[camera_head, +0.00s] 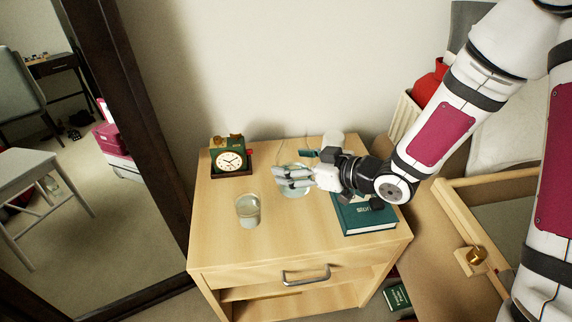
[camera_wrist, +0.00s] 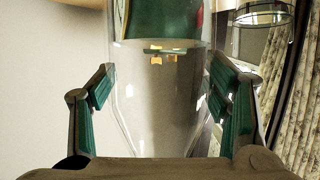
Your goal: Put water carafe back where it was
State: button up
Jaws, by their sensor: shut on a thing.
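The water carafe (camera_wrist: 160,110) is clear glass and stands between my fingers in the wrist view. In the head view its glass body (camera_head: 296,191) shows partly below my gripper (camera_head: 293,178), which hides most of it. My gripper, also in the wrist view (camera_wrist: 160,105), is shut on the carafe with a green-padded finger on each side. The carafe is over the middle of the wooden nightstand top (camera_head: 285,240). I cannot tell whether its base touches the wood.
A drinking glass (camera_head: 248,211) stands left of the carafe, near the front. A small clock (camera_head: 230,161) sits at the back left. A green book (camera_head: 368,217) lies at the right, under my arm. The front middle of the top is clear. A dark-framed mirror (camera_head: 125,110) stands left.

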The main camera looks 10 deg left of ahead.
jog(key=shift+w+a, duration=0.1)
jog(key=shift+a, duration=0.15)
jog(key=shift+w+a+f+b, duration=0.6)
jog(key=shift+w+f+b, duration=0.25)
jog(key=shift+w, duration=1.7)
jog(key=shift+w+a+f+b, duration=0.6)
jog(key=shift+w+f+b, duration=0.25)
jog(key=shift+w, duration=1.65)
jog(key=shift+w+a+f+b, duration=0.65)
jog(key=shift+w+b, duration=0.3)
jog(key=shift+w, duration=1.6)
jog(key=shift+f, duration=0.2)
jog(key=o, duration=1.9)
jog(key=shift+d, duration=0.1)
jog(key=shift+o, duration=0.2)
